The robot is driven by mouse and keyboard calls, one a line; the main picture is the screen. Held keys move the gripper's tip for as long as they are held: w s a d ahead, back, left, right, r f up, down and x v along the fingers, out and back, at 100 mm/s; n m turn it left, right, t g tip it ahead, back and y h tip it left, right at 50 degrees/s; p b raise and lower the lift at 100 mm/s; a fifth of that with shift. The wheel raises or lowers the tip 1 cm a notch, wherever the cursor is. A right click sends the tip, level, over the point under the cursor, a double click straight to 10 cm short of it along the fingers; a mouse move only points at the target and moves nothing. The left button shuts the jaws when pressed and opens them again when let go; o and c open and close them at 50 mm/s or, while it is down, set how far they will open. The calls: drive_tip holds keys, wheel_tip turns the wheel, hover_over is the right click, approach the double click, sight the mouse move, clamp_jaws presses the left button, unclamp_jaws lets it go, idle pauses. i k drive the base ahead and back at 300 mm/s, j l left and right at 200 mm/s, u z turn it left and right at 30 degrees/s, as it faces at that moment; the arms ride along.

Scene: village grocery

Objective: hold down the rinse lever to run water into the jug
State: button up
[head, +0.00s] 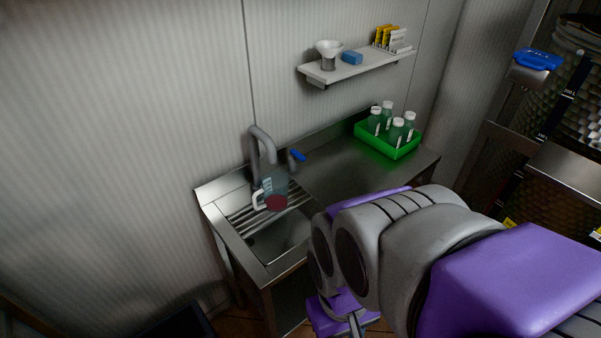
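The jug (275,187) stands upright on the slatted rack (240,223) over the sink, under the spout of the grey tap (262,143). It is clear with a pale handle on its left, and its base looks dark red. No water stream can be made out. A small lever with a blue grip (298,155) sits just right of the tap; it seems to be the rinse lever. My gripper (355,325) shows only in part at the bottom edge, below and right of the sink, well apart from jug and lever. Its fingertips are not clear.
A green crate (392,151) with several capped bottles stands on the right of the steel counter (340,171). A wall shelf (357,67) above holds a funnel, a blue block and packets. A blue-handled fitting (538,60) is at right. My arm hides the counter's front right.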

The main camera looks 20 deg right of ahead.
sight(294, 152)
drive_tip(key=i+l+u, duration=0.4)
drive_tip(key=l, duration=0.3)
drive_tip(key=i+l+u, duration=0.15)
drive_tip(key=i+l, duration=0.1)
drive_tip(key=l, duration=0.1)
